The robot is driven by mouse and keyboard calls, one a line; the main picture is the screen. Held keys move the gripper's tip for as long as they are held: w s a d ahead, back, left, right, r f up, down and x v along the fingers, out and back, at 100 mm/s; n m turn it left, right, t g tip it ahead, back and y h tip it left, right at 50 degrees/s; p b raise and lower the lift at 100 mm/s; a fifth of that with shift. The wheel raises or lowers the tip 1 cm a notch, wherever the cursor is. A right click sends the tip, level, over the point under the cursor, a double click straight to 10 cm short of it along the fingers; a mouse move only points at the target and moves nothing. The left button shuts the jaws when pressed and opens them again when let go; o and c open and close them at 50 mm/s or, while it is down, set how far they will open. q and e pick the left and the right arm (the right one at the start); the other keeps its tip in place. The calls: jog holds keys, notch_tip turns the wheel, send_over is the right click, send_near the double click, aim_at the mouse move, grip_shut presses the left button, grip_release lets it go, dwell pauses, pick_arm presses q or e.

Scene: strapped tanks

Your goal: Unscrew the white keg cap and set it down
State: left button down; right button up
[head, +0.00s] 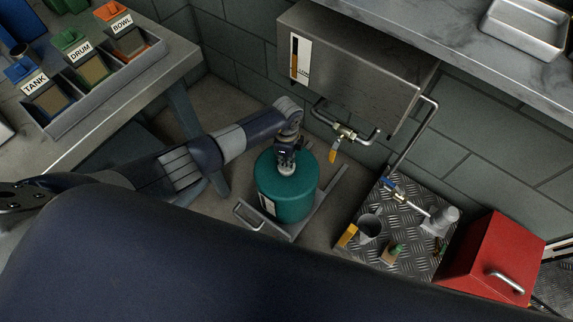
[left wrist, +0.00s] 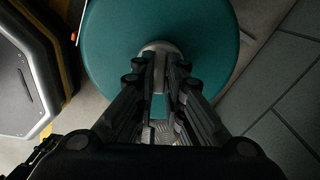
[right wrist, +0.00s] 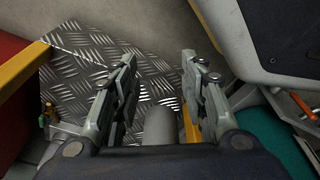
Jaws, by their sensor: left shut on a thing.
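The keg is a teal, round tank (head: 287,192) standing upright on the floor by the wall. My left gripper (head: 287,163) comes down onto the middle of its top. In the left wrist view the teal top (left wrist: 110,40) fills the upper part, and a pale grey-white cap (left wrist: 157,46) sits at its centre, between my left fingertips. The fingers are shut on the cap and hide much of it; I cannot tell whether it is still seated. My right gripper (right wrist: 157,65) is open over a diamond-plate surface, with a grey cylinder (right wrist: 159,126) below, between its fingers.
A steel wall tank (head: 350,75) with pipes and a valve (head: 345,132) hangs behind the keg. Labelled bins (head: 90,75) sit on the left bench.

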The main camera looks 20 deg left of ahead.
pick_arm(q)
jog(key=shift+n, duration=0.3)
pick_arm(e)
jog(key=shift+s+d+f, duration=0.1)
jog(key=shift+s+f, duration=0.25)
jog(key=shift+f, duration=0.1)
